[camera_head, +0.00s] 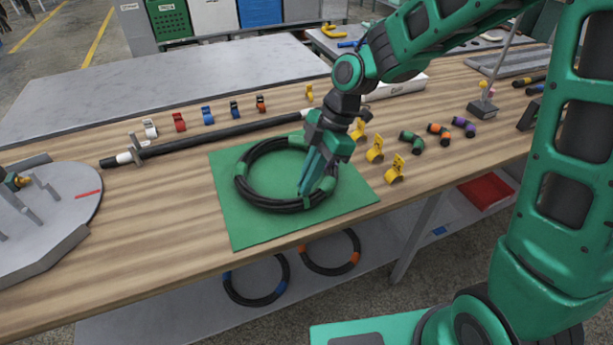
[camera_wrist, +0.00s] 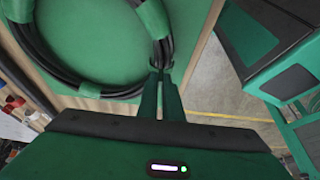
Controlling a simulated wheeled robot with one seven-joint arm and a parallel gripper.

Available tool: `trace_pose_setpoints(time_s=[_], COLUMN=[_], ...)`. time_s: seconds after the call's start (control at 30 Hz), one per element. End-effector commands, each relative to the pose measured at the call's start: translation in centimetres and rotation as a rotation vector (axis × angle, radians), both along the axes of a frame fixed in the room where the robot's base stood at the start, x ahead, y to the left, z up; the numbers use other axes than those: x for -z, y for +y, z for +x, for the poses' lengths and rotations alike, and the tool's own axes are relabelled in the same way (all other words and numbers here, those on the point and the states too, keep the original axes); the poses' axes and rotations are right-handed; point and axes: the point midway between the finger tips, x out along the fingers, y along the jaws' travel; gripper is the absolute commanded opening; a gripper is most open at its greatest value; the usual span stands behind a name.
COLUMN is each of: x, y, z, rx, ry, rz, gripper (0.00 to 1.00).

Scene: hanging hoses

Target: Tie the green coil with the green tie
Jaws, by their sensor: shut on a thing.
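The green coil (camera_head: 263,204) is a ring of black hose with green bands, lying on a green mat (camera_head: 240,229). My gripper (camera_head: 303,189) points down at the coil's near right side. In the wrist view my gripper (camera_wrist: 161,76) is shut, its fingertips at the black strands of the coil (camera_wrist: 160,52); they seem to pinch the bundle. A wide green band (camera_wrist: 153,18) wraps the bundle just beyond the fingertips. A separate green tie cannot be told apart from the bands and the green fingers.
Yellow clips (camera_head: 375,150) and green, orange and purple pieces (camera_head: 411,141) stand right of the mat. A black rod (camera_head: 215,134) and coloured clips (camera_head: 179,121) lie behind it. A round grey plate (camera_head: 70,202) is at left. Blue- and orange-banded coils (camera_head: 257,299) lie on the lower shelf.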

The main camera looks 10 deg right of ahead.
Motion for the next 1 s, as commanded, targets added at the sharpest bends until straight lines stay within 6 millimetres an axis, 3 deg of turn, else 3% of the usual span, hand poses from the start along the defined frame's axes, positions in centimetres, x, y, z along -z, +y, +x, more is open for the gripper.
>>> trace_pose_setpoints(time_s=[1.0], x=[0.95], y=[-0.01], z=[-0.02], rx=[0.000], ry=[0.001], rz=[0.000], gripper=[0.00])
